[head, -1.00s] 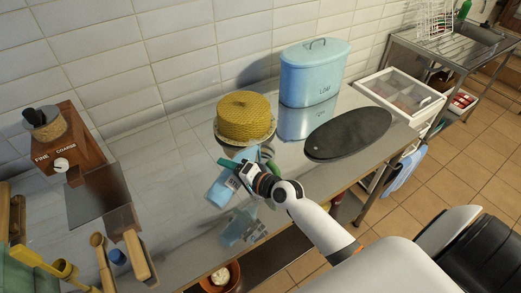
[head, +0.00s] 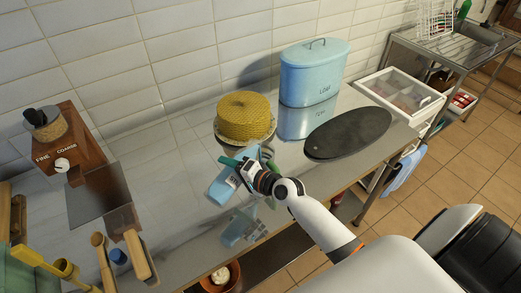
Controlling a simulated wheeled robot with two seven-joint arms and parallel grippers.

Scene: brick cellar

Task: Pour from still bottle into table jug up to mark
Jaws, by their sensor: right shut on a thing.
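My right gripper (head: 244,170) is shut on a green bottle (head: 229,161), probably the still bottle, held over the steel counter. The bottle looks strongly tilted, with its green end pointing left; the gripper hides much of it. A light blue vessel (head: 221,190), probably the table jug, is just below and left of the gripper. The fill mark and the level inside cannot be made out. I cannot tell whether the bottle touches the vessel or whether liquid flows. My left gripper is not in view.
A yellow woven-looking cake (head: 245,117) on a plate stands close behind the gripper. A blue lidded bin (head: 314,73) and a dark oval board (head: 348,133) are to the right. A wooden grinder (head: 80,150) and brushes (head: 104,262) are left.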

